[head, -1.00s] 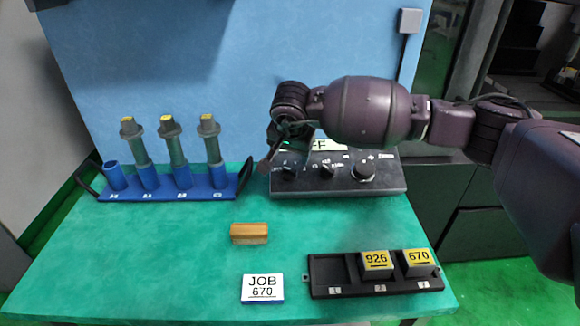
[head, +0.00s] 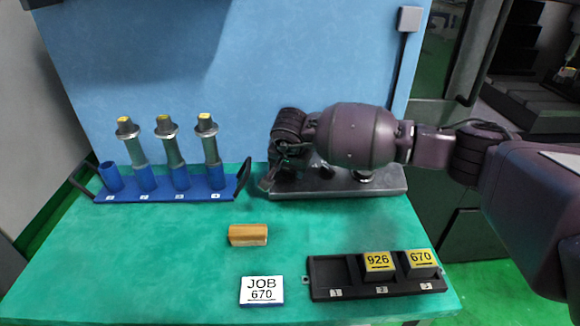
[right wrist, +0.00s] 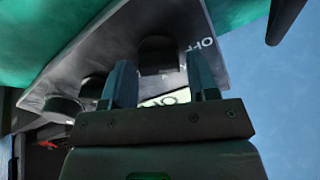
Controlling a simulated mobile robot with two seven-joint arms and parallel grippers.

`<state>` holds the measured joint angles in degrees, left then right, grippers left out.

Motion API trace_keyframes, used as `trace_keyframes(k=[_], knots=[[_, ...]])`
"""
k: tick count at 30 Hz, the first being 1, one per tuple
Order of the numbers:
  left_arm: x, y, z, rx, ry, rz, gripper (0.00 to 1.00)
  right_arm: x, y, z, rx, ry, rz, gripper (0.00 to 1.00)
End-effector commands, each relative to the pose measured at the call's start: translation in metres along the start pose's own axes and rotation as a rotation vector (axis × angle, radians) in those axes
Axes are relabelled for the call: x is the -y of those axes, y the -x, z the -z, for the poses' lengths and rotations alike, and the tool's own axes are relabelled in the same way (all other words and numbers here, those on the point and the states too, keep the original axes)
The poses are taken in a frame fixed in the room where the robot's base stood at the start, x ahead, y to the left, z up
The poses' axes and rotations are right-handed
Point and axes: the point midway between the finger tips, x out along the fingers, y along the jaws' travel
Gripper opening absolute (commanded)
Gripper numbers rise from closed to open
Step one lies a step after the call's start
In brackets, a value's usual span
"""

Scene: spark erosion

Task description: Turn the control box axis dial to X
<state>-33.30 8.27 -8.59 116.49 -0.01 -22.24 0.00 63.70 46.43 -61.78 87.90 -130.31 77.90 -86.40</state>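The grey control box (head: 392,188) stands at the back of the green table, largely covered by my right arm in the head view. In the right wrist view the control box (right wrist: 225,62) shows tilted, with several dark knobs. One dark dial (right wrist: 158,52) lies between the fingertips of my right gripper (right wrist: 160,72), near an "OFF" marking. The fingers are apart on both sides of it, with gaps; I see no grip. I cannot read which dial it is or where it points. In the head view the right gripper (head: 268,178) is at the box's left end. My left gripper is out of view.
A blue rack (head: 190,193) with several tool holders stands left of the box. A wooden block (head: 248,234), a JOB 670 card (head: 262,290) and a black tray (head: 330,270) with blocks 926 and 670 lie in front. The blue wall is close behind.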

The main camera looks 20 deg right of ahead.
Motion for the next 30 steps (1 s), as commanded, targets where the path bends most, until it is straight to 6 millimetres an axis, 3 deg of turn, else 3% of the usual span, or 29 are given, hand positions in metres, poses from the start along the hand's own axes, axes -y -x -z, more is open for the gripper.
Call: trace_keyframes(k=[1,7,17,30], knots=[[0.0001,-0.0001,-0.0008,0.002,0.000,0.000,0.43,-0.0001,0.0000,0.0000,0.000,0.000,0.000,0.46],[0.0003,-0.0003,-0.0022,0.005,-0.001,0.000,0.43,-0.0001,0.0000,0.0000,0.000,0.000,0.000,0.17],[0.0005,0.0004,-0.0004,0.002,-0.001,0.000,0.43,-0.0003,0.0006,0.0002,-0.001,-0.053,-0.002,0.17],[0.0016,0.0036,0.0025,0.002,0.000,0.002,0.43,-0.0012,0.0016,0.0005,-0.002,-0.379,-0.012,0.17]])
